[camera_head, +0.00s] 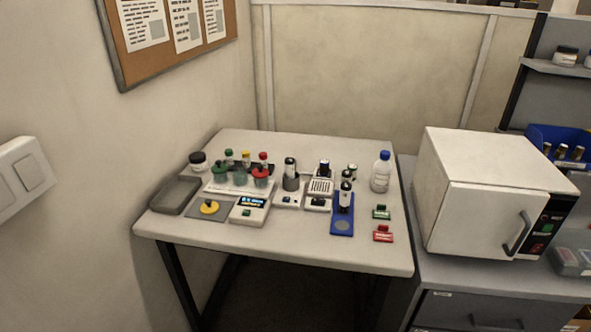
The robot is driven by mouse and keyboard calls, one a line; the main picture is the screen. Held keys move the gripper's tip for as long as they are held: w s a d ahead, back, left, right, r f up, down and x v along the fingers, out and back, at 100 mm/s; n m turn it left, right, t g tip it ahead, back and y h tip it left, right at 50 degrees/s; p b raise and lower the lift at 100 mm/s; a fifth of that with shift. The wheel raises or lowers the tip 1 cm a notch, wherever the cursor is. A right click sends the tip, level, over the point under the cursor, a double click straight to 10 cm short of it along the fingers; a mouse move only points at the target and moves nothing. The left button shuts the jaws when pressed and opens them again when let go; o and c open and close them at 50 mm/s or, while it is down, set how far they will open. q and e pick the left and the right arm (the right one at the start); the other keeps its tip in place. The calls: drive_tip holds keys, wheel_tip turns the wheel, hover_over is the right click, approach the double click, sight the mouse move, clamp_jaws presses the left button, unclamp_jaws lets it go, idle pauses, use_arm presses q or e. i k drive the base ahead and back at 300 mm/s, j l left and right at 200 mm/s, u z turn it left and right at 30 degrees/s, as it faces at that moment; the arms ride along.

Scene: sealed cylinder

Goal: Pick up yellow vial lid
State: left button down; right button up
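A yellow round lid (209,207) with a dark knob-like centre lies on a grey mat (224,214) at the front left of the white table (290,246). A smaller yellow-topped vial (246,158) stands further back among green- and red-topped ones. I cannot tell from this view which of the two is the vial lid. Neither of my grippers shows in the head view.
A grey tray (176,195) lies left of the mat, and a scale with a lit display (252,203) stands right of it. A blue stand (342,226), a blue-capped bottle (381,173) and small green and red items (383,233) are further right. The table's front edge is clear.

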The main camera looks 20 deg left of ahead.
sight(209, 208)
drive_tip(key=u, duration=1.35)
